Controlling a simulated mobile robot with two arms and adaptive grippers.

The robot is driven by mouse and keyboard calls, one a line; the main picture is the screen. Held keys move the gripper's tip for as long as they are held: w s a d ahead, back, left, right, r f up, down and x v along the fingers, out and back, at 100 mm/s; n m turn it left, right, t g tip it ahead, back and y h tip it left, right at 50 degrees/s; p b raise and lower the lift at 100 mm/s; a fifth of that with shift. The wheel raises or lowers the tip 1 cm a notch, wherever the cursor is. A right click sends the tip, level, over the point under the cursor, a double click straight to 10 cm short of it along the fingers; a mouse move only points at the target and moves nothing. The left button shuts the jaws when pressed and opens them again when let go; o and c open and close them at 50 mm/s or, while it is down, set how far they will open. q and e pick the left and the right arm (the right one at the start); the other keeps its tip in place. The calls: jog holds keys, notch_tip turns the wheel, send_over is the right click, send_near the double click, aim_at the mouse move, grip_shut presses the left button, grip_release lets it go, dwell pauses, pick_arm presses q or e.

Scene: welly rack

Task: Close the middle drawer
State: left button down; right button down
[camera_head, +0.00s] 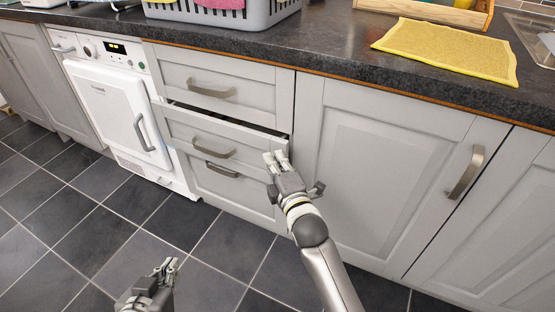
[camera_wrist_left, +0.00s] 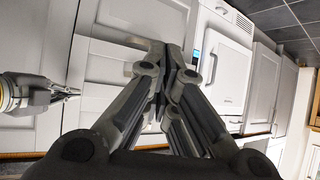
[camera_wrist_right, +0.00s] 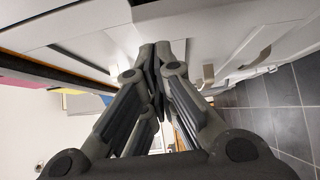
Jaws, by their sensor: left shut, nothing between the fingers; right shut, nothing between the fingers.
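The middle drawer (camera_head: 240,138) is a grey panelled front with a curved metal handle (camera_head: 213,149). It stands a little open, with a dark gap along its top edge. My right gripper (camera_head: 274,159) is shut and empty, its fingertips at the right end of the middle drawer's front. I cannot tell whether they touch it. Its shut fingers also show in the right wrist view (camera_wrist_right: 155,52). My left gripper (camera_head: 168,267) is shut and empty, low over the floor and apart from the drawers. Its shut fingers fill the middle of the left wrist view (camera_wrist_left: 168,62).
The top drawer (camera_head: 255,79) above is closed. The bottom drawer's handle (camera_head: 222,170) shows just below. A white washing machine (camera_head: 107,108) stands left, a cupboard door (camera_head: 385,165) right. The dark worktop (camera_head: 330,45) overhangs, with a grey basket (camera_head: 225,18) and yellow mat (camera_head: 447,50).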

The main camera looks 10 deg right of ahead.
aim_at(287, 147)
pick_arm(q)
jog(key=shift+w+d+r+t, duration=0.3)
jog(key=shift+w+r+t, duration=0.3)
jog(key=shift+r, duration=0.1)
pick_arm(e)
jog(key=shift+w+d, duration=0.45)
jog(key=shift+w, duration=0.1)
